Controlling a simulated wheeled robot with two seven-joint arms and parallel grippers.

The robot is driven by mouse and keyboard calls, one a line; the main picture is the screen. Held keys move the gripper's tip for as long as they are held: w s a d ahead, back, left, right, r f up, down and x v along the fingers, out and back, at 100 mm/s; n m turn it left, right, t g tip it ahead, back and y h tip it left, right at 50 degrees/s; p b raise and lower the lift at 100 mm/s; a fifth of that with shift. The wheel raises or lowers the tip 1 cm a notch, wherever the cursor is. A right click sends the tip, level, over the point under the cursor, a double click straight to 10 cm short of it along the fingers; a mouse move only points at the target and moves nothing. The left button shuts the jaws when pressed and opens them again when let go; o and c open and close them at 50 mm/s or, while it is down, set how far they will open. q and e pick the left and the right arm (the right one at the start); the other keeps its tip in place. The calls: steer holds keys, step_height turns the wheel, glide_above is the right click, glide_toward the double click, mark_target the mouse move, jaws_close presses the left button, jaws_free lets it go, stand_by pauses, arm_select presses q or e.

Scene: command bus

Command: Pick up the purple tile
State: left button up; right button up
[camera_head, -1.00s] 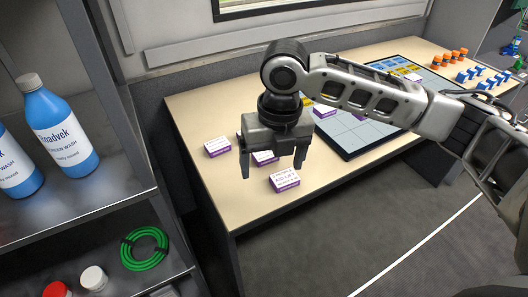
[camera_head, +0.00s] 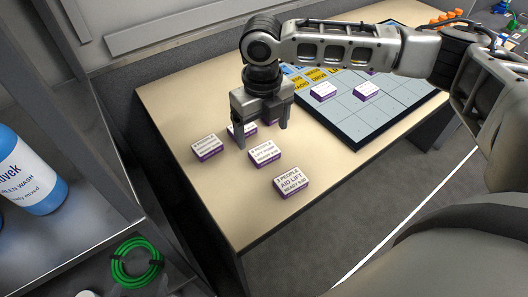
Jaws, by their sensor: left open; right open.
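The purple tiles have white printed tops and lie flat on the beige desk. One is at the left (camera_head: 207,147), one is in the middle (camera_head: 265,154), and one printed "AID LIFT" (camera_head: 291,183) is nearest the front edge. Another tile (camera_head: 240,130) sits behind the gripper, partly hidden by a finger. A bit of purple also shows between the fingers. My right gripper (camera_head: 262,139), its arm coming in from the right, points down with open, empty jaws over the back tiles. Its height above them is hard to judge. My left gripper is not in view.
A dark-framed grey grid board (camera_head: 395,112) lies behind and to the right, with yellow, blue and purple tiles on it. Orange pieces (camera_head: 447,16) stand beyond it. A metal shelf with a blue bottle (camera_head: 30,180) and green hose (camera_head: 135,262) stands at left. The desk front is clear.

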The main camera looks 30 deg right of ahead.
mark_target(264, 151)
steer(key=shift+d+f, duration=0.2)
steer(key=shift+f, duration=3.3)
steer(key=c, duration=1.1)
